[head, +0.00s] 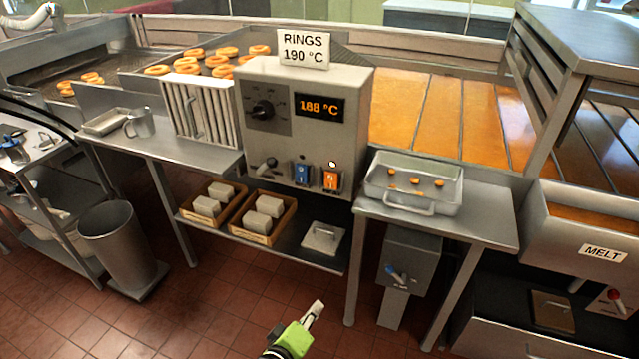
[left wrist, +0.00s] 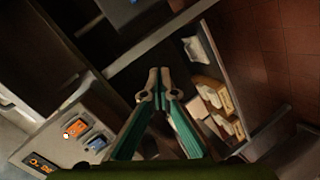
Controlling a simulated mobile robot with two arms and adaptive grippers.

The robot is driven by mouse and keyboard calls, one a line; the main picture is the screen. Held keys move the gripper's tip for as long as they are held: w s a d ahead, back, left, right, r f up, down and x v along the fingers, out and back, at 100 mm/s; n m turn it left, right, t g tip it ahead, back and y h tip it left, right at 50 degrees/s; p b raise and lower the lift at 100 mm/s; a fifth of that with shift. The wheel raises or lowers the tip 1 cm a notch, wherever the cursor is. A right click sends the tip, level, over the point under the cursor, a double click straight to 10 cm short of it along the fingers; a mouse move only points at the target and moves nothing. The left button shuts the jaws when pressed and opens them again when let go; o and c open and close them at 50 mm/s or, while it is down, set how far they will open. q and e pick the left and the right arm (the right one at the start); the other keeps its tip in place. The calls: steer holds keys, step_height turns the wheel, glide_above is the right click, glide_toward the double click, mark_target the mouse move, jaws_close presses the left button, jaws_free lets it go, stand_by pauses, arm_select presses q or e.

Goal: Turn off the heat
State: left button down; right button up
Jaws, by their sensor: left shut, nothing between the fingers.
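The grey control box (head: 305,120) carries a black dial (head: 263,109), a display (head: 319,106) reading 188 °C, a small lever (head: 267,164), a blue switch (head: 301,174) and a lit orange switch (head: 331,179). A sign above reads RINGS 190 °C. My left gripper (head: 317,310) is low in front of the counter, over the floor, apart from the box and empty. In the left wrist view its fingers (left wrist: 155,88) are together. The orange switch (left wrist: 76,128) and blue switch (left wrist: 97,143) show at lower left there. My right gripper is out of view.
A tray (head: 412,205) with small orange pieces stands right of the box. Below are crates (head: 230,230) of pale blocks and a grey unit with a blue-handled valve (head: 395,275). A MELT vat (head: 590,235) is at right, a bin (head: 112,240) at left. The front floor is clear.

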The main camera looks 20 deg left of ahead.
mark_target(330, 178)
arm_select(q)
steer(key=w+a+r+n+t, duration=0.1)
steer(key=a+r+n+t, duration=0.1)
steer(key=r, duration=1)
steer(key=w+a+r+n+t+y, duration=0.1)
steer(key=w+r+n+t, duration=0.1)
steer(key=r, duration=1.1)
steer(key=shift+a+n+t, duration=0.4)
steer(key=shift+n+t, duration=0.3)
steer(key=shift+n, duration=0.5)
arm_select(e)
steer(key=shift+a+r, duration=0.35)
arm_select(q)
steer(key=shift+r, duration=0.1)
steer(key=w+b, duration=0.1)
steer(key=w, duration=0.3)
steer(key=w+r+b, duration=0.1)
steer(key=w, duration=0.4)
steer(key=w+b, duration=0.2)
steer(key=w, duration=0.3)
steer(key=shift+d+r, duration=0.2)
steer(key=shift+r, duration=0.15)
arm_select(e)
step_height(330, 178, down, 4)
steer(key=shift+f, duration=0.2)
